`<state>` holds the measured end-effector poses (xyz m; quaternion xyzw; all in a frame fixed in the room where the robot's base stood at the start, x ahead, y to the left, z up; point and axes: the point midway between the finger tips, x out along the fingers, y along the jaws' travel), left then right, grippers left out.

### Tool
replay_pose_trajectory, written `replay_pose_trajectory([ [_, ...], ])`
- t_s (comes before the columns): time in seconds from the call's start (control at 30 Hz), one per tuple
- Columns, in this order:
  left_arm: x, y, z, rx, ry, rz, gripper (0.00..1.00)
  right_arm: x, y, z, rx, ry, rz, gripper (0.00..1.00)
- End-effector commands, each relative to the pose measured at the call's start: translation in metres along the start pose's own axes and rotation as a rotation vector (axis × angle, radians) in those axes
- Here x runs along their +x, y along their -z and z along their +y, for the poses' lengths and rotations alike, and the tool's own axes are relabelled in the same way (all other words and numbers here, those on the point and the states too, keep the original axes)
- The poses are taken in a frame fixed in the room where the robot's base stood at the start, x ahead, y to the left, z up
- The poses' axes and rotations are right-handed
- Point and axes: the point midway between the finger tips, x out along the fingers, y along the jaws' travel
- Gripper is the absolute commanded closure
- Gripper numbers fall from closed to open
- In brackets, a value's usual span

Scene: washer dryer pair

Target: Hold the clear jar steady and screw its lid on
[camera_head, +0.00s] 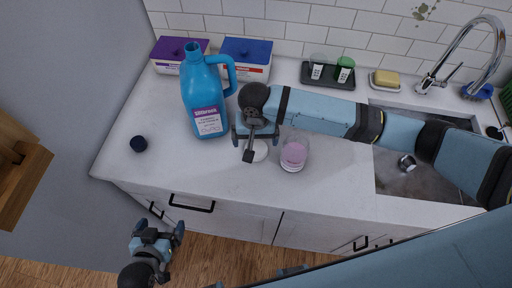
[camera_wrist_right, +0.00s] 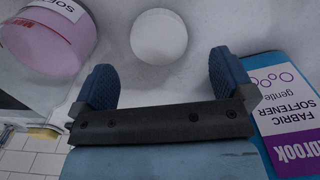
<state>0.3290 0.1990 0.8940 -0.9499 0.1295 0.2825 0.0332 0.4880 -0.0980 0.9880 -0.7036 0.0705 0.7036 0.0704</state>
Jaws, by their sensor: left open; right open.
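The clear jar (camera_head: 294,156) with pink contents stands upright on the white counter; it also shows at the upper left of the right wrist view (camera_wrist_right: 45,42). A round white lid (camera_head: 260,151) lies flat on the counter just left of the jar. In the right wrist view the lid (camera_wrist_right: 158,37) sits just beyond and between my fingertips, apart from them. My right gripper (camera_head: 256,138) is open and empty above the lid, partly covering it in the head view. My left gripper (camera_head: 158,238) is open and empty, low in front of the counter, away from the jar.
A blue softener jug (camera_head: 205,95) stands left of my right gripper. Purple (camera_head: 165,58) and blue-lidded (camera_head: 250,60) boxes, a tray with bottles (camera_head: 328,77) and the sink (camera_head: 400,180) surround the area. The front-left counter is clear.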

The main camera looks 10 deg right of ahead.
Motion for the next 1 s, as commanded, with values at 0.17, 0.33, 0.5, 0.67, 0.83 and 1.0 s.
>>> replay_pose_trajectory([
  [0.17, -0.001, -0.002, 0.000, -0.001, 0.000, -0.003, 0.00, 0.001, 0.000, 0.000, 0.000, 0.000, 0.000, 0.00],
  [0.33, -0.002, -0.001, 0.001, -0.001, 0.000, -0.004, 0.00, 0.003, 0.000, 0.000, 0.000, -0.001, 0.000, 0.00],
  [0.5, -0.006, 0.004, 0.000, -0.001, 0.001, -0.005, 0.00, 0.026, 0.002, 0.003, 0.001, -0.003, -0.001, 0.00],
  [0.67, -0.007, 0.005, 0.000, -0.001, 0.003, -0.004, 0.00, 0.047, 0.002, 0.002, 0.001, -0.001, 0.000, 0.00],
  [0.83, -0.007, 0.004, 0.000, -0.002, 0.003, -0.005, 0.00, 0.053, 0.002, 0.002, 0.001, 0.000, 0.000, 0.00],
  [1.0, -0.007, 0.004, 0.000, -0.002, 0.004, -0.006, 0.00, 0.053, 0.002, 0.002, 0.000, 0.000, 0.000, 0.00],
])
